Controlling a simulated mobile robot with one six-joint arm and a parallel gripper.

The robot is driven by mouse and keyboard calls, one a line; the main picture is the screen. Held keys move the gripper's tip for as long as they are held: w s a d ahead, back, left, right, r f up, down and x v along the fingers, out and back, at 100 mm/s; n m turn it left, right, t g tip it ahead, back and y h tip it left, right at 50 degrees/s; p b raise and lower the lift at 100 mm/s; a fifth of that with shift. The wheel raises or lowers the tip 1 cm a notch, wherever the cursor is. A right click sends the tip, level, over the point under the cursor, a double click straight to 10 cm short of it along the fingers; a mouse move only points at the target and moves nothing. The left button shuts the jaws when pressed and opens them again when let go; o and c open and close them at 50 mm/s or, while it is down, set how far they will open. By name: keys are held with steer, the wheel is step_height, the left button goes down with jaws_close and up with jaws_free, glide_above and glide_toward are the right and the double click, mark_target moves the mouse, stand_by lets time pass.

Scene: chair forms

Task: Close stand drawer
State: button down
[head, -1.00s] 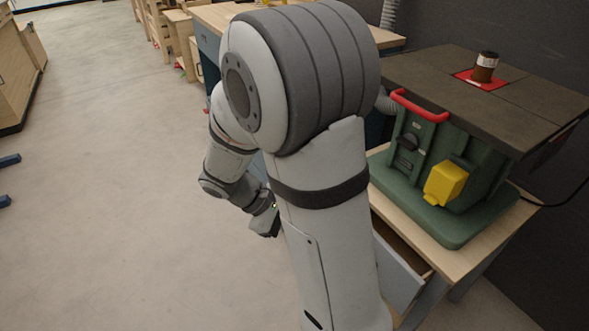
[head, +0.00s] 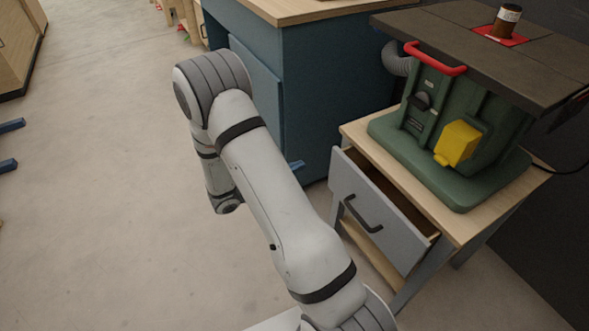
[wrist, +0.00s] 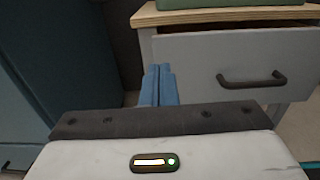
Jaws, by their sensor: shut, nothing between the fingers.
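The stand (head: 475,228) is a wooden-topped table with grey legs. Its grey drawer (head: 375,232) is pulled partly open, with the inside showing behind its front panel. A dark bar handle (head: 362,214) is on the drawer front. In the wrist view, the drawer front (wrist: 215,62) fills the right half, with the handle (wrist: 252,79) right of the fingers. My gripper (wrist: 158,70) is shut and empty, its blue fingers together in front of the left end of the drawer front. Contact cannot be told. In the head view, blue fingertips (head: 296,165) show left of the drawer.
A green machine (head: 425,130) with a dark top, red handle and yellow box stands on the stand. A blue cabinet (head: 300,90) with a wooden top is left of the stand. Open concrete floor (head: 90,200) lies to the left.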

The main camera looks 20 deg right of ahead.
mark_target(334, 151)
steer(key=d, duration=0.3)
steer(key=d+b, duration=0.1)
steer(key=d, duration=0.2)
steer(key=d+b, duration=0.1)
steer(key=d, duration=0.3)
steer(key=shift+w, duration=0.4)
steer(key=shift+w, duration=0.15)
